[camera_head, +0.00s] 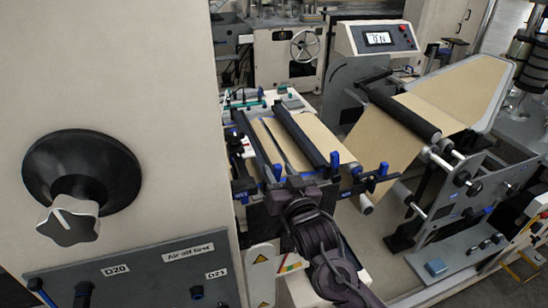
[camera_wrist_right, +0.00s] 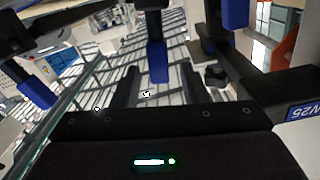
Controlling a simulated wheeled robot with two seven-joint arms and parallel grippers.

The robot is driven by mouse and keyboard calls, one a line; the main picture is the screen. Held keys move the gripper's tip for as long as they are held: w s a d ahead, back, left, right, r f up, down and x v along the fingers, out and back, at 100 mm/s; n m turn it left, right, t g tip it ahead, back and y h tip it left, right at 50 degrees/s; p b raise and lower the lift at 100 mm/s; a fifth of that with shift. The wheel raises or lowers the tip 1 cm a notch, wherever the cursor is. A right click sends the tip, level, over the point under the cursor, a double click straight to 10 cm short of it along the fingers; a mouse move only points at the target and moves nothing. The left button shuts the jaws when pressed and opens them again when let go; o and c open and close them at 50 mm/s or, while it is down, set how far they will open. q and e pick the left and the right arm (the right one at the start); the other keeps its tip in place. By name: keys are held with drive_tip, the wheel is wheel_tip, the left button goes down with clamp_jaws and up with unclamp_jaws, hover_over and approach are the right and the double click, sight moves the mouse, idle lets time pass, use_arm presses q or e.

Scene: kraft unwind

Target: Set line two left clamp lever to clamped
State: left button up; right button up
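The splice table (camera_head: 290,140) carries two long dark clamp bars over brown kraft paper (camera_head: 318,137). Blue-tipped levers stand along its near edge: one (camera_head: 277,172) by my gripper, one (camera_head: 334,160) in the middle and one (camera_head: 383,168) at the right. My right gripper (camera_head: 296,184) is at the near left part of this edge. In the right wrist view, its two dark fingers (camera_wrist_right: 160,72) are apart, with a blue-tipped lever (camera_wrist_right: 158,62) between them in the picture; contact cannot be told. My left gripper is out of view.
A large pale cabinet (camera_head: 110,60) with a black knob (camera_head: 80,170) and a labelled grey panel (camera_head: 140,275) fills the left. A display box (camera_head: 378,38) stands behind. Rollers and a side frame (camera_head: 460,185) stand to the right.

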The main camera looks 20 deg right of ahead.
drive_tip(key=w+p, duration=0.1)
drive_tip(key=w, duration=0.3)
clamp_jaws()
idle(0.4)
